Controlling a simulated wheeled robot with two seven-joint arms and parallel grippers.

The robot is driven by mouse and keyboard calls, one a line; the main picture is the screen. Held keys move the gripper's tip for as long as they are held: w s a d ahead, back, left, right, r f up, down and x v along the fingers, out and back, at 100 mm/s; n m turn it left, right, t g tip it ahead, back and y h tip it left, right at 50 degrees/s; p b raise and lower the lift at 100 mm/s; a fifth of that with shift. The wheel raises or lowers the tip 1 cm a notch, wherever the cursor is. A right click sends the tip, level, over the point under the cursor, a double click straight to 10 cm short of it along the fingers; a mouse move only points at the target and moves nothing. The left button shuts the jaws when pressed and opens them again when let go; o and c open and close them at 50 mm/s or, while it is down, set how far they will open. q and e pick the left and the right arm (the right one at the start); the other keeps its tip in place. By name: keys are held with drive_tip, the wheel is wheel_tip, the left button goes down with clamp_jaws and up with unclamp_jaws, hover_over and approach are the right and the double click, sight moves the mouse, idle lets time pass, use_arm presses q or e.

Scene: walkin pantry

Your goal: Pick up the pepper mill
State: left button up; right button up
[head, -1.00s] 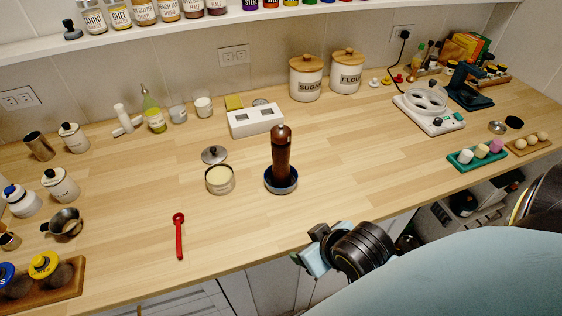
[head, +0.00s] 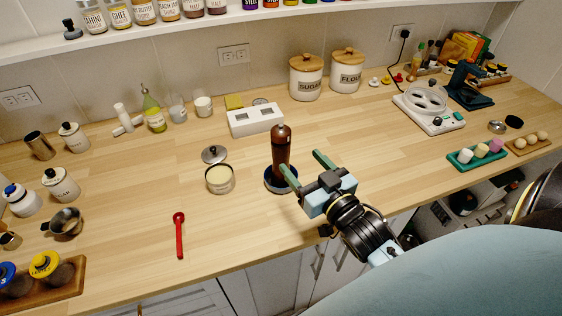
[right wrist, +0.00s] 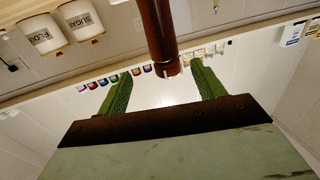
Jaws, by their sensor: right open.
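The pepper mill (head: 281,148), dark brown with a rounded top, stands upright in a small dark blue dish (head: 270,184) near the middle of the counter. My right gripper (head: 302,162) is open and empty, just right of the mill and on its near side. One green finger covers part of the mill's base and the dish in the head view. In the right wrist view, the mill (right wrist: 160,36) shows upside down, its top end between the two open fingers (right wrist: 162,76); I cannot tell whether they touch it. My left gripper is out of view.
A round open tin (head: 220,181) with its lid (head: 214,154) behind it stands left of the mill. A red spoon (head: 179,236) lies at the front left. A white box (head: 256,121) stands behind the mill.

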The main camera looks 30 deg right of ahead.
sight(289, 148)
drive_tip(key=w, duration=0.5)
drive_tip(key=shift+w+d, duration=0.1)
drive_tip(key=shift+w, duration=0.2)
drive_tip(key=shift+w+a+p, duration=0.15)
drive_tip(key=shift+w+p, duration=0.05)
drive_tip(key=shift+w, duration=1.15)
drive_tip(key=shift+w+a+p, duration=0.1)
drive_tip(key=shift+w+p, duration=0.1)
drive_tip(key=shift+w, duration=1.1)
drive_tip(key=shift+c, duration=0.3)
drive_tip(key=shift+r, duration=0.1)
clamp_jaws()
